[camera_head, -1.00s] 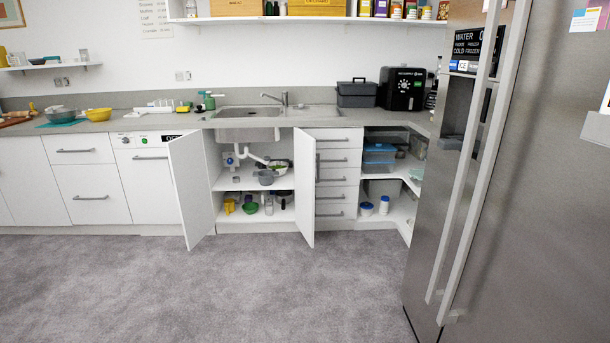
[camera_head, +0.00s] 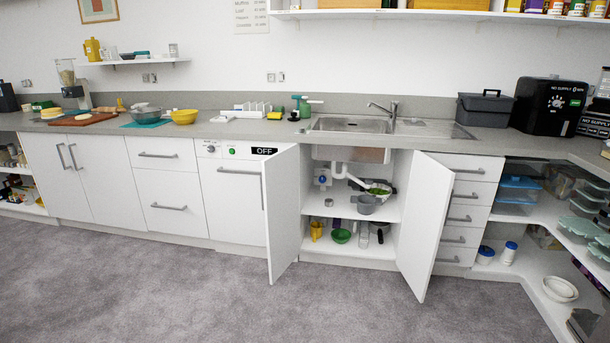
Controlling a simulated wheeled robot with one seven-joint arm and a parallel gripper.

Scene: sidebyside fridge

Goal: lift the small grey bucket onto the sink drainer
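A small grey bucket-like container (camera_head: 366,204) sits on the upper shelf of the open cabinet under the sink. The sink (camera_head: 347,125) is set in the worktop above. The drainer (camera_head: 434,130) is the ribbed metal part to the right of the basin, and its surface looks bare. My gripper is not in view.
Two cabinet doors stand open, the left (camera_head: 283,213) and the right (camera_head: 426,222), jutting into the room. A dark grey caddy (camera_head: 485,108) and a black appliance (camera_head: 549,107) stand right of the drainer. The carpet (camera_head: 200,295) in front is clear.

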